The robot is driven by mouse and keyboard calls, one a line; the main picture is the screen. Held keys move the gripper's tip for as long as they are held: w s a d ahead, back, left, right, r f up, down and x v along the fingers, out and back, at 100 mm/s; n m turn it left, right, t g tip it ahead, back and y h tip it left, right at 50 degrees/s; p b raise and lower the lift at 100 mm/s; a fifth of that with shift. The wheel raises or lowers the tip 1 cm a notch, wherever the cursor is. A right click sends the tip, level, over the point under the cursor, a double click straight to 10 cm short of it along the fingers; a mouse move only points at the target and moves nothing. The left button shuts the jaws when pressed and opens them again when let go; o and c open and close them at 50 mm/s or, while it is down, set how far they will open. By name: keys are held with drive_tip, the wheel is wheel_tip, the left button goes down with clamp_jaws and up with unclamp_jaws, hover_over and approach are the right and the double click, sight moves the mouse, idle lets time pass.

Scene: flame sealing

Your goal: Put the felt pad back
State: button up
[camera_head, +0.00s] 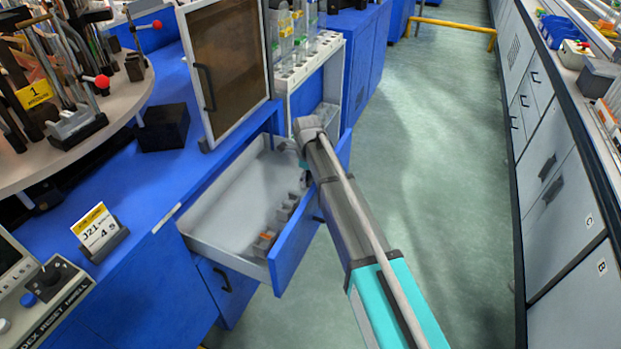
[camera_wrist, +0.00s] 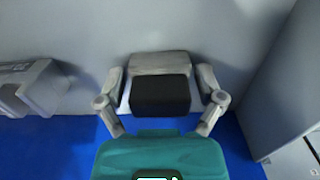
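In the wrist view a dark block, probably the felt pad (camera_wrist: 160,95), sits between the fingers of my gripper (camera_wrist: 160,88). A grey block (camera_wrist: 160,61) shows directly behind it; I cannot tell whether the two are joined. The fingers stand on both sides, close to the dark block, but contact is unclear. In the head view my wrist (camera_head: 309,128) is over the right end of the open drawer (camera_head: 236,215), near its blue front. The fingers and the pad are mostly hidden there.
Several small grey holders (camera_head: 286,208) line the drawer's front, one with an orange part (camera_head: 268,236). Similar grey pieces (camera_wrist: 35,88) lie left of my gripper in the wrist view. A framed panel (camera_head: 228,65) and a white rack (camera_head: 305,65) stand behind. The drawer's left half is clear.

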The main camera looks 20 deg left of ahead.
drive_tip(key=shift+r, duration=0.2)
idle(0.4)
wheel_tip(320, 180, up, 12)
drive_tip(key=p, duration=1.2)
idle(1.5)
